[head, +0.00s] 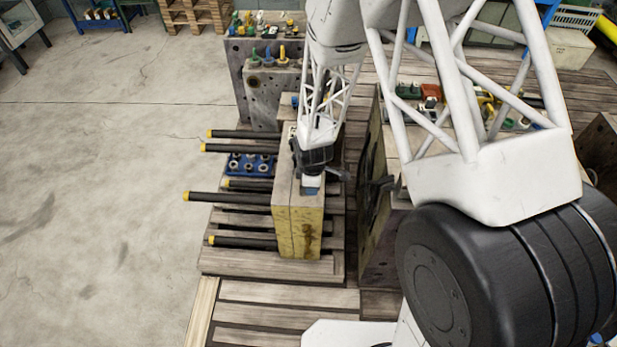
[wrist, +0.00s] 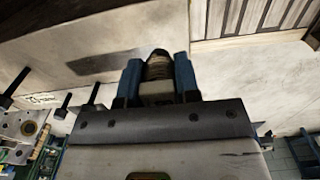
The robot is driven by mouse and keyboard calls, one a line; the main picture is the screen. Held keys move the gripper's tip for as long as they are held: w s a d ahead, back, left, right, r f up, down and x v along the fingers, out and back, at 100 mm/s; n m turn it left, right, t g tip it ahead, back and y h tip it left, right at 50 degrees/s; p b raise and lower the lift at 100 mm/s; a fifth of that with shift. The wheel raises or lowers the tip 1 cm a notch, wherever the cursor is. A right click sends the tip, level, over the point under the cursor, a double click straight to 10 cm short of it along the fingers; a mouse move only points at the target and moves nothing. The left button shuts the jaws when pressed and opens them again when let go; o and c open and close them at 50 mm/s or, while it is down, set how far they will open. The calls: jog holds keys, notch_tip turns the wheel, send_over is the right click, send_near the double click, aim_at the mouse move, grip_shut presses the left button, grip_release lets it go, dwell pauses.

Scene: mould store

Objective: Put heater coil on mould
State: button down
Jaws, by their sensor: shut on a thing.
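My gripper (head: 311,186) is low over the top of a yellow-beige mould block (head: 298,228) in the head view. In the wrist view its two blue fingers (wrist: 158,76) are shut on a small dark, ribbed, rounded piece (wrist: 159,64), which looks like the heater coil. The piece stands between the fingers, and its lower part is hidden by them and the gripper body. In the head view the held piece is hidden. I cannot tell whether it touches the mould.
Black rods with yellow ends (head: 232,197) stick out left of the block. A blue tray (head: 232,170) with several round parts sits among them. A grey mould block (head: 272,98) stands behind, another block (head: 372,215) to the right. The concrete floor (head: 100,200) at left is clear.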

jog(key=s+d+r, duration=0.1)
jog(key=s+d, duration=0.2)
jog(key=s, duration=0.7)
jog(key=shift+d, duration=0.35)
jog(key=shift+s, duration=0.1)
jog(key=w+d+r+m, duration=0.2)
jog(key=w+m, duration=0.1)
jog(key=w, duration=0.8)
jog(key=w+d+r+m, duration=0.2)
jog(key=w+r+m, duration=0.15)
jog(key=w, duration=0.85)
jog(key=w+d+r+m, duration=0.4)
jog(key=w+d, duration=0.2)
jog(key=w, duration=0.4)
jog(key=w+d+r+m, duration=0.4)
jog(key=w+d, duration=0.3)
jog(key=w, duration=0.4)
jog(key=shift+d+r, duration=0.3)
jog(key=shift+r, duration=0.35)
jog(key=shift+m, duration=0.35)
